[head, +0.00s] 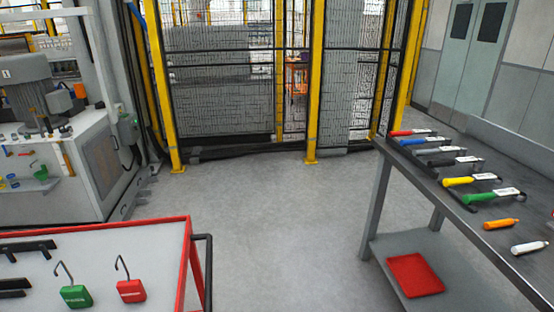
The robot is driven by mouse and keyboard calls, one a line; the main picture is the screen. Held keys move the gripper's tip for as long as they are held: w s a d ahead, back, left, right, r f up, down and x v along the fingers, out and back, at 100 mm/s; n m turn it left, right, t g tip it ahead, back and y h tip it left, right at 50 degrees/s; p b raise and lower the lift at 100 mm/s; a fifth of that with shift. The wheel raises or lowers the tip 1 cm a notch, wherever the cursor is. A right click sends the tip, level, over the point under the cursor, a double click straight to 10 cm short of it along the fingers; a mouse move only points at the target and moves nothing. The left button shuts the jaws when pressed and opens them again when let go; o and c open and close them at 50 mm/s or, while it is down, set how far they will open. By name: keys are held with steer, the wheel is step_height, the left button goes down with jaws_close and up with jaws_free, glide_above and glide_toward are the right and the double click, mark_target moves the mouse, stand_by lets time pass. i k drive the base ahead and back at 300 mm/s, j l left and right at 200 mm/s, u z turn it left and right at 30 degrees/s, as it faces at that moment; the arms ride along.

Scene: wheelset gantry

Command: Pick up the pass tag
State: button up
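In the head view, two tags with dark wire hooks lie on the white top of a red-edged cart (150,243) at the lower left. One is a green tag (75,296), the other a red tag (131,290) just right of it. Each has pale lettering too small to read, so I cannot confirm from the words which is the pass tag. Both hooks point up and away from me. My gripper is not in view.
Black brackets (25,248) lie left of the tags. A dark bench (455,210) at right holds several colored-handled tools and two markers, with a red item (415,275) on its lower shelf. A machine (75,180) stands behind the cart. The middle floor is clear up to the yellow-posted fence (313,100).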

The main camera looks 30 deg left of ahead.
mark_target(75, 296)
steer(key=i+j+u, duration=0.3)
steer(key=i, duration=0.3)
steer(key=i+j+u, duration=0.2)
steer(key=i+u, duration=0.15)
steer(key=i, duration=0.25)
steer(key=i+u, duration=0.3)
steer(key=i, duration=0.35)
steer(key=i+l+u, duration=0.15)
steer(key=i+u, duration=0.15)
steer(key=i, duration=0.3)
steer(key=i+l+u, duration=0.3)
steer(key=i, duration=0.35)
steer(key=i+j+u, duration=0.2)
steer(key=u, duration=0.25)
steer(key=i+j+u, duration=0.15)
steer(key=u, duration=0.3)
steer(key=i+u, duration=0.3)
steer(key=u, duration=0.2)
steer(key=i+u, duration=0.2)
steer(key=u, duration=0.25)
steer(key=i+l+u, duration=0.15)
steer(key=u, duration=0.3)
steer(key=i+l+u, duration=0.2)
steer(key=u, duration=0.25)
steer(key=i+l+u, duration=0.2)
steer(key=u, duration=0.25)
steer(key=i+u, duration=0.7)
steer(key=u, duration=0.15)
